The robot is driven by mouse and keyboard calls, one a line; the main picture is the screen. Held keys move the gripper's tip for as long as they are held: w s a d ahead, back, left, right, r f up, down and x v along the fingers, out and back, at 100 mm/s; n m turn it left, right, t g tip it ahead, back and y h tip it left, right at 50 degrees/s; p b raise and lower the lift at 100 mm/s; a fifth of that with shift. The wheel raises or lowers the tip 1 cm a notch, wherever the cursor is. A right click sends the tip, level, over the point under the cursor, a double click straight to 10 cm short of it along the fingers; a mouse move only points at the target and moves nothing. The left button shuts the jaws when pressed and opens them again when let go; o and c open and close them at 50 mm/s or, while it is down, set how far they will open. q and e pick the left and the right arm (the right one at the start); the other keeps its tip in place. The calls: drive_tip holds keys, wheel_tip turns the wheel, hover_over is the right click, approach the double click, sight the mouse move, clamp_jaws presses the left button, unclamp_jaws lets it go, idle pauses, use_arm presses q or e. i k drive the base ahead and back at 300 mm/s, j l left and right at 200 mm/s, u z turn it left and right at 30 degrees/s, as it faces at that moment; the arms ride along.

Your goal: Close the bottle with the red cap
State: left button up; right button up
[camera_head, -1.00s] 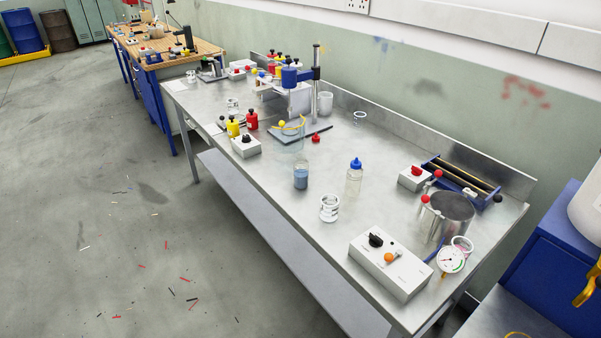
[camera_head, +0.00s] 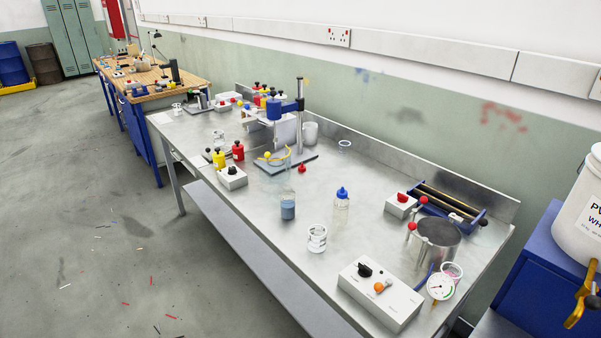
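A small red cap (camera_head: 301,168) lies on the steel bench in front of the gantry stand. A clear vessel with blue liquid (camera_head: 288,207) stands upright nearer the front edge; I cannot make out its top clearly. To its right stands a clear bottle with a blue cap (camera_head: 342,199). A red bottle with a dark cap (camera_head: 238,151) and a yellow bottle (camera_head: 218,159) stand further left. Neither of my grippers is in view.
The gantry stand (camera_head: 299,110) rises behind the cap. A glass jar (camera_head: 317,238), control box (camera_head: 380,295), metal pot (camera_head: 435,240), gauge (camera_head: 440,287) and blue tray (camera_head: 478,217) occupy the bench's right part.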

sight(287, 198)
drive_tip(key=i+j, duration=0.2)
drive_tip(key=j, duration=0.2)
drive_tip(key=i+j+z, duration=0.15)
drive_tip(key=j, duration=0.2)
drive_tip(key=i+j, duration=0.25)
drive_tip(key=j, duration=0.2)
drive_tip(key=i+j+z, duration=0.1)
drive_tip(key=j, duration=0.3)
drive_tip(key=i+j+z, duration=0.1)
drive_tip(key=i+j, duration=0.15)
drive_tip(key=j, duration=0.15)
drive_tip(key=i+j, duration=0.15)
drive_tip(key=j, duration=0.3)
drive_tip(key=i+j+z, duration=0.1)
drive_tip(key=j, duration=0.35)
drive_tip(key=i+j+z, duration=0.1)
drive_tip(key=j, duration=0.35)
drive_tip(key=i, duration=0.1)
